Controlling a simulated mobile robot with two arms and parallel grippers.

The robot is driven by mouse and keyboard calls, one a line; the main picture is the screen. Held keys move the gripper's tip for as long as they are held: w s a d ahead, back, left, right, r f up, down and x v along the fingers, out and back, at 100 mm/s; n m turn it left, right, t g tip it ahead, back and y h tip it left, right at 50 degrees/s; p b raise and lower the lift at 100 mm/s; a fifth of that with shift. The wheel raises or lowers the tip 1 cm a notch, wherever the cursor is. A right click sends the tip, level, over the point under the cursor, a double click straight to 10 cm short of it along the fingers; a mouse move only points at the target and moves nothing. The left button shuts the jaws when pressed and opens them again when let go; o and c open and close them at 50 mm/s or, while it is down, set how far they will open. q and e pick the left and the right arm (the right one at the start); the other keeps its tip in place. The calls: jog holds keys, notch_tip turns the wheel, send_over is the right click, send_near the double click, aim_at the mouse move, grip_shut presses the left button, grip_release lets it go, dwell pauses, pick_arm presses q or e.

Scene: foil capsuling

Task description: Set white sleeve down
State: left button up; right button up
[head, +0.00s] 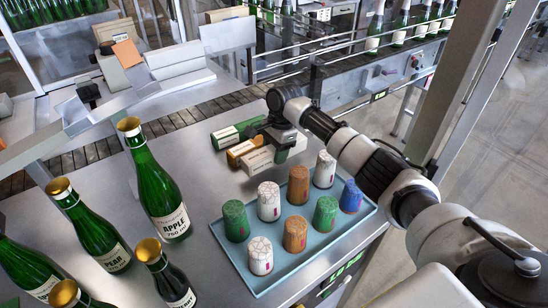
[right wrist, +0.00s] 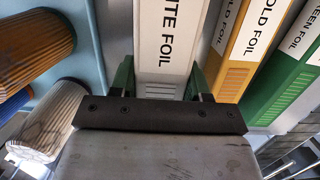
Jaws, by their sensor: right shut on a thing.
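The white sleeve, a box lettered as white foil (right wrist: 168,40), sits between the two green fingers of my right gripper (right wrist: 160,85), which is shut on it. In the head view my right gripper (head: 279,133) reaches down over the near end of a row of sleeves. The white sleeve (head: 258,160) is partly hidden by it there, beside the gold sleeve (head: 241,149) and the green sleeve (head: 228,137). I cannot tell whether the white sleeve touches the steel table. The gold sleeve (right wrist: 238,45) and green sleeve (right wrist: 287,75) stand to its right in the right wrist view. My left gripper is not in view.
A blue tray (head: 262,281) with several white, green, brown and blue foil stacks stands close to the right gripper. Several green bottles with gold tops, one labelled apple (head: 160,185), stand at the left. A conveyor (head: 190,120) runs behind the table (head: 180,260).

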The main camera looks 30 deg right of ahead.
jog(key=shift+f, duration=1.6)
jog(key=o, duration=0.9)
jog(key=shift+f, duration=0.1)
jog(key=shift+o, duration=0.2)
jog(key=r, duration=0.4)
jog(key=d+r+b, duration=0.1)
jog(key=r, duration=0.3)
jog(key=d+r, duration=0.1)
jog(key=r, duration=0.3)
jog(key=shift+w+r, duration=0.1)
jog(key=shift+w, duration=0.05)
